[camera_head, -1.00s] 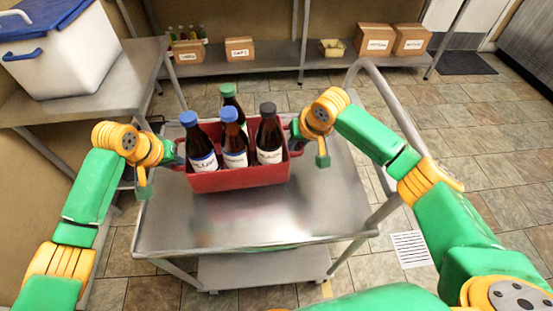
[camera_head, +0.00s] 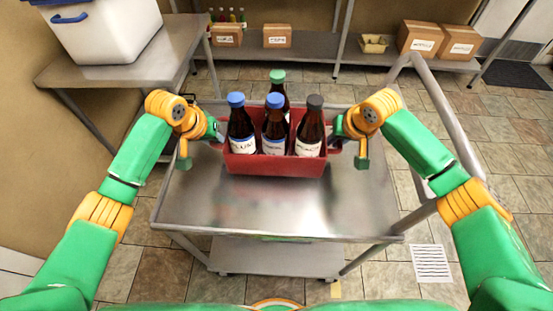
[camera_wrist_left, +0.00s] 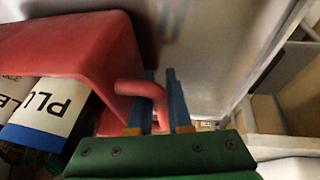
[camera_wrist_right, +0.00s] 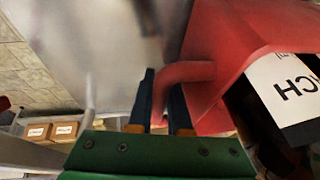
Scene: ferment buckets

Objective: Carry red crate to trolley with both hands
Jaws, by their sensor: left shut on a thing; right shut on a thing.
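The red crate (camera_head: 275,164) holds several brown bottles with blue, green and black caps. It is upright over the far part of the metal trolley top (camera_head: 280,210); I cannot tell for sure whether it rests on it. My left gripper (camera_head: 217,133) is at the crate's left end, and in the left wrist view its blue fingers (camera_wrist_left: 160,105) are shut around the red handle (camera_wrist_left: 143,88). My right gripper (camera_head: 335,135) is at the right end, its fingers (camera_wrist_right: 163,100) shut around the other handle (camera_wrist_right: 185,72). Finger contact is hidden in the head view.
A metal table (camera_head: 70,76) with a white and blue cooler (camera_head: 105,30) stands at the left, close to the trolley. The trolley's push handle (camera_head: 440,110) rises at the right. A back shelf (camera_head: 310,46) holds boxes. The trolley's near top is clear.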

